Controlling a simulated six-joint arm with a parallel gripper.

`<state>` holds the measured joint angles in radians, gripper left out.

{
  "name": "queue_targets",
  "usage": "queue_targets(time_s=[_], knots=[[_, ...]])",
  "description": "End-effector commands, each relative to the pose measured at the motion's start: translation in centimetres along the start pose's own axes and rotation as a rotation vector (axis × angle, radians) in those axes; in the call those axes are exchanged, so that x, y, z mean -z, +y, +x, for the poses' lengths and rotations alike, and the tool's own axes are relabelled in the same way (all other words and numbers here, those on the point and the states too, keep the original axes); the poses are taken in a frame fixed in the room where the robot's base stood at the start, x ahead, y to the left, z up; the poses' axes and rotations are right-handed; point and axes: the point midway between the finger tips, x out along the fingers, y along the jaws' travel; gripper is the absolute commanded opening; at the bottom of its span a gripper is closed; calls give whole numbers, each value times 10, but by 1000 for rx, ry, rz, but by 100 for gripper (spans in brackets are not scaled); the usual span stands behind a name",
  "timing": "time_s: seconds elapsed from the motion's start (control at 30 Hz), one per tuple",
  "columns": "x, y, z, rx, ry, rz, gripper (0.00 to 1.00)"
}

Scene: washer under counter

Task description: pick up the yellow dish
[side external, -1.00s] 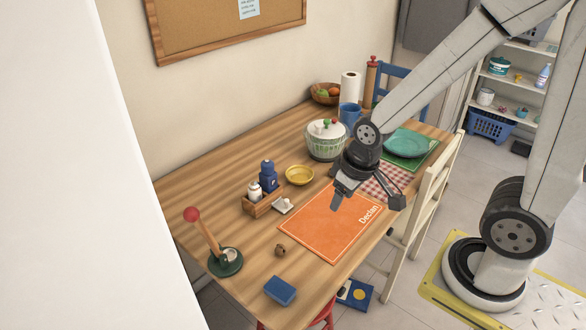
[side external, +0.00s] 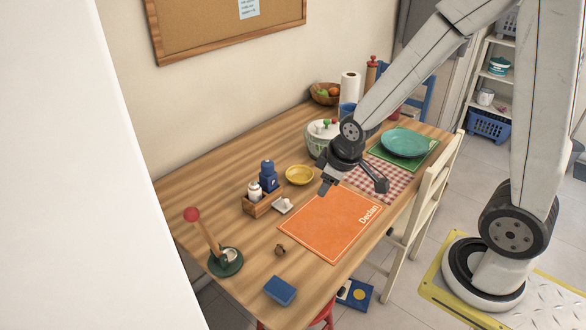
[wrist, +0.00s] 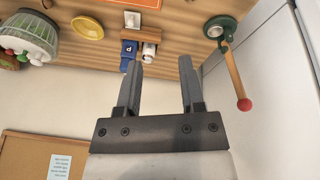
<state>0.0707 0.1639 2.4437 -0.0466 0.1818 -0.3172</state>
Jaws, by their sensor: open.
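The yellow dish (side external: 299,175) is a small, round, shallow bowl on the wooden table, behind the orange placemat. It also shows in the wrist view (wrist: 87,27), at the upper left, left of and beyond my fingertips. My gripper (side external: 352,186) is open and empty above the table, to the right of the dish and apart from it. In the wrist view my two fingers (wrist: 160,60) are spread with nothing between them.
A salad spinner (side external: 322,138) stands behind the dish. A wooden caddy (side external: 263,204) with a blue bottle (side external: 268,176) is to its left. The orange placemat (side external: 330,225) lies flat in front. A red-knobbed holder (side external: 225,262) stands at the left.

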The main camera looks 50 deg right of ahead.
Motion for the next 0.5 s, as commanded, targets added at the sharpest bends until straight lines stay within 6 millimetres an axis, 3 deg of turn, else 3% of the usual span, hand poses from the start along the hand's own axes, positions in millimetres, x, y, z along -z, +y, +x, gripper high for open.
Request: queue_targets(time_s=[0.2,0.5], knots=[[30,41,37,-77,85,-285,50],[59,96,88,-225,170,-689,50]])
